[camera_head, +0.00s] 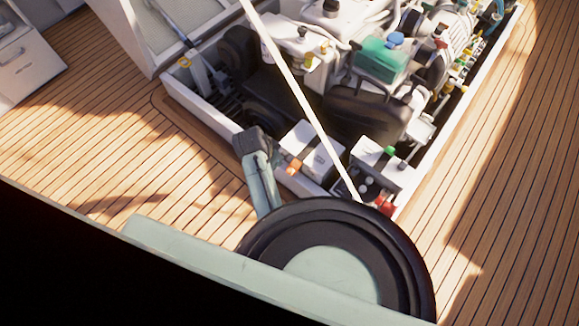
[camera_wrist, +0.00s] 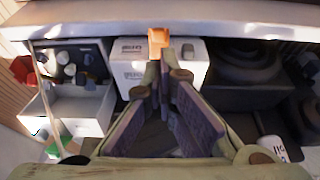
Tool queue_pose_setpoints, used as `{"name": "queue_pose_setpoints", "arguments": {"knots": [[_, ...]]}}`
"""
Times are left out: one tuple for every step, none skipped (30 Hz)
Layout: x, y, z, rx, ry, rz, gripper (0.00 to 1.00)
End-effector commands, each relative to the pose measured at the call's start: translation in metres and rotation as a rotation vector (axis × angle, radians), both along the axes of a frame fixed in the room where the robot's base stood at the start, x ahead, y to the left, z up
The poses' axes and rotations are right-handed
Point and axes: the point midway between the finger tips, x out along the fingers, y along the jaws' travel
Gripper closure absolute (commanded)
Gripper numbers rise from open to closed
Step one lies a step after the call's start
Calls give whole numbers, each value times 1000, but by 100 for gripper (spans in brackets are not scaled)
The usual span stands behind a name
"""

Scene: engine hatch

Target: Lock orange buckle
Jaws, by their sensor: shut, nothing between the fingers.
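The orange buckle (camera_wrist: 158,37) is at the upper middle of the wrist view, on the far top edge of a white box (camera_wrist: 192,64) with dark lettering. In the head view the orange buckle (camera_head: 293,166) shows as a small spot beside the white box (camera_head: 318,158). My gripper (camera_wrist: 166,74) is shut and empty, its fingers pointing toward the buckle, with the tips just below it in the wrist view. I cannot tell whether they touch it. The fingers hide part of the box front.
A pale hatch rim (camera_wrist: 240,30) runs behind the buckle. An open-topped white container (camera_wrist: 85,105) with dark fittings above it stands to the left. A dark rounded engine part (camera_wrist: 250,75) is on the right. A white pole (camera_head: 300,98) slants across the hatch. Planked deck (camera_head: 480,150) surrounds it.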

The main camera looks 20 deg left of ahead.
Motion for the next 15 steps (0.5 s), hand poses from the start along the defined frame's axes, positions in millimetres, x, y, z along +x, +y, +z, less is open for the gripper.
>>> {"name": "queue_pose_setpoints", "arguments": {"knots": [[0, 0, 0, 0, 0, 0, 100], [0, 0, 0, 0, 0, 0, 100], [0, 0, 0, 1, -1, 0, 100], [0, 0, 0, 1, -1, 0, 100], [0, 0, 0, 1, -2, 1, 100], [1, 0, 1, 1, -2, 1, 100], [1, 1, 0, 1, -1, 2, 100], [1, 0, 0, 1, -1, 2, 100], [1, 0, -1, 2, -2, 2, 100], [2, 0, -3, 2, -2, 2, 100], [3, 0, -5, 2, -2, 2, 100], [4, -1, -9, 1, -1, 2, 100], [5, -1, -13, 1, 0, 1, 100], [7, -2, -17, 1, -1, 2, 100], [9, -3, -24, 0, 1, 1, 100]]}}
